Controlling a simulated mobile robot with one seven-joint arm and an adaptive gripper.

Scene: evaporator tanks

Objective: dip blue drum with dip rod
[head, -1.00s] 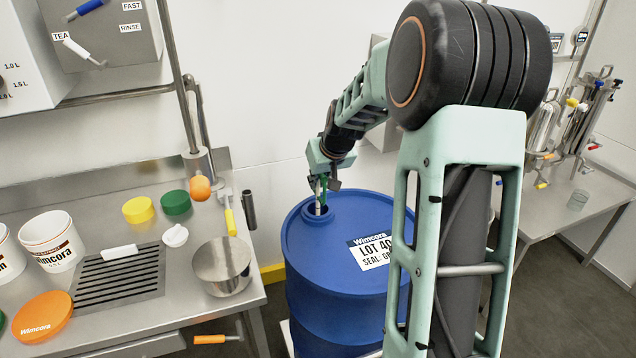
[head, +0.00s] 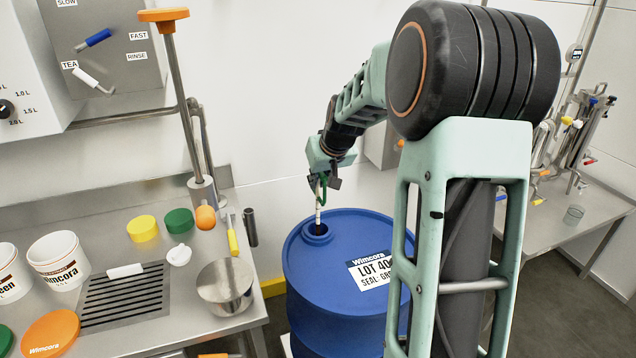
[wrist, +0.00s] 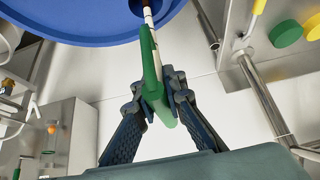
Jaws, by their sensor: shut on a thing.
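The blue drum (head: 340,290) stands upright beside the steel bench, with a white lot label on its lid. My gripper (head: 323,180) is above the drum's raised round opening (head: 318,232) and shut on the dip rod's green handle. The handle (wrist: 152,62) shows between the fingers (wrist: 157,92) in the wrist view. The pale rod (head: 318,214) hangs nearly upright from the handle and its lower part goes down into the opening. The rod's lower end is hidden inside the drum.
The steel bench (head: 215,322) at left carries white tubs, a steel bowl (head: 226,285), yellow and green lids, and a drain grate. A tall post with an orange top (head: 164,15) stands at the bench's back. Another table (head: 600,215) is at right.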

